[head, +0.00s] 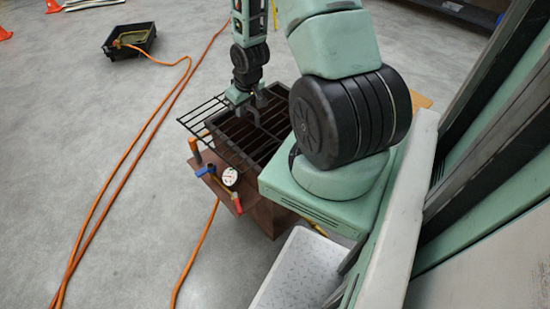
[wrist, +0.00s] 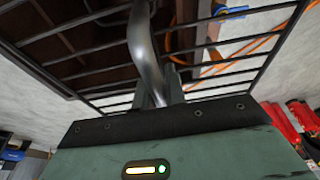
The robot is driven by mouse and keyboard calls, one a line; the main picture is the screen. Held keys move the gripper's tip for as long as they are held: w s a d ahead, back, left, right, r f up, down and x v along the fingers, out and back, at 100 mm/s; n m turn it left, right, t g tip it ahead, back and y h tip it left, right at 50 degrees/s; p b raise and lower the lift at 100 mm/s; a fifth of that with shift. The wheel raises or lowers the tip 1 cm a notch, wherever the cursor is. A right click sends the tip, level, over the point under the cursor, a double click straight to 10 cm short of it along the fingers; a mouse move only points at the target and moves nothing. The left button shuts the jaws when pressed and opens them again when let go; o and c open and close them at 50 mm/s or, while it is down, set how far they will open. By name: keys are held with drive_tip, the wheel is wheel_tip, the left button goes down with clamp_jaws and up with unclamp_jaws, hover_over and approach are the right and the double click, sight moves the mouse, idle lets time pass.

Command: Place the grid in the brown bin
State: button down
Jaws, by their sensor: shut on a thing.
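The grid (head: 203,110) is a black wire rack. My gripper (head: 254,118) is shut on it and holds it above the brown bin. In the wrist view the grid's bars (wrist: 85,52) spread out beyond the fingers, with a curved metal handle (wrist: 146,50) between them. The brown bin (head: 262,208) stands on the floor below, its dark inside showing through the bars. The grid's left end reaches out past the bin's left edge. My arm hides the right side of the grid and bin. I cannot tell whether the grid touches the bin's rim.
Tools with orange, blue and red handles and a round gauge (head: 230,176) sit at the bin's near left side. Orange hoses (head: 128,152) run across the floor to a black tray (head: 129,40). A white speckled surface (head: 303,270) is near the bottom. The left floor is otherwise open.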

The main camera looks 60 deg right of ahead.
sight(272, 107)
drive_tip(key=shift+m, duration=0.4)
drive_tip(key=s+d+b, duration=0.1)
drive_tip(key=s+d, duration=0.1)
drive_tip(key=s+d+b, duration=0.1)
drive_tip(key=s+d, duration=0.1)
drive_tip(key=d, duration=0.1)
drive_tip(key=s+d+b, duration=0.2)
drive_tip(key=d, duration=0.1)
drive_tip(key=shift+s+r, duration=0.1)
drive_tip(key=shift+r, duration=0.05)
drive_tip(key=shift+s+d, duration=0.15)
wheel_tip(272, 107, down, 18)
drive_tip(key=b, duration=0.7)
drive_tip(key=c, duration=1.5)
unclamp_jaws()
drive_tip(key=shift+o, duration=0.2)
